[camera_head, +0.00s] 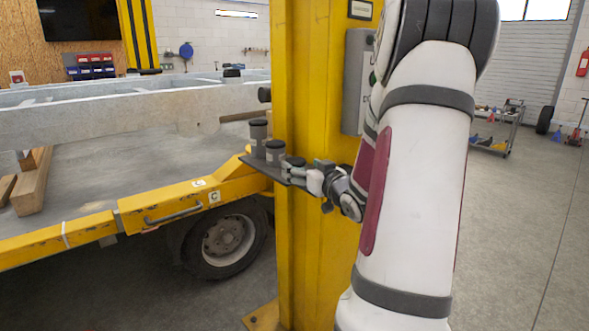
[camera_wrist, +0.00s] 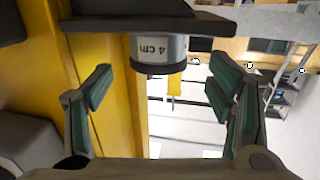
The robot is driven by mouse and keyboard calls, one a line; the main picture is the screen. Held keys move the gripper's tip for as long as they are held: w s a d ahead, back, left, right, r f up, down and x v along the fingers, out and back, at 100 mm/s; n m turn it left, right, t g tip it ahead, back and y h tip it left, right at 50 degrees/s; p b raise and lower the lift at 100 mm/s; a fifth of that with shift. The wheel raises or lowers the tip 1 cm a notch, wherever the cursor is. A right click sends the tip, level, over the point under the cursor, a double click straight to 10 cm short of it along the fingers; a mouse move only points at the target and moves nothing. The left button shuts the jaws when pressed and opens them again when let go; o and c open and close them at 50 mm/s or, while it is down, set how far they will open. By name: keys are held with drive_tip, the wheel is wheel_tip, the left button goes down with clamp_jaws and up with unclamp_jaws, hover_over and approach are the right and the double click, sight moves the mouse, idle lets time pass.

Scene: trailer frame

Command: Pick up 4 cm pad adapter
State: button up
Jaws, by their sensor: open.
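The 4 cm pad adapter (camera_wrist: 158,50) is a short grey cylinder with a dark end and a "4 cm" label. In the wrist view, which looks upside down, it stands on the dark shelf (camera_wrist: 140,25), near the gap between my fingers. My gripper (camera_wrist: 160,90) is open, with its green-padded fingers on either side and no visible contact. In the head view my gripper (camera_head: 307,178) is at the near right end of the shelf (camera_head: 258,166), partly hiding what stands there.
Taller adapters (camera_head: 258,134) stand farther left on the shelf, close by. The shelf is fixed to a yellow lift column (camera_head: 310,240). A grey trailer frame (camera_head: 130,115) and a yellow wheeled trailer (camera_head: 175,203) are at left.

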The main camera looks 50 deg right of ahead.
sight(292, 158)
drive_tip(key=x, duration=0.5)
drive_tip(key=shift+d+r+b, duration=0.1)
drive_tip(key=shift+r+b, duration=0.05)
drive_tip(key=shift+b, duration=0.2)
drive_tip(key=shift+c, duration=0.2)
drive_tip(key=c, duration=1.4)
drive_tip(key=shift+c, duration=0.8)
drive_tip(key=shift+r, duration=0.15)
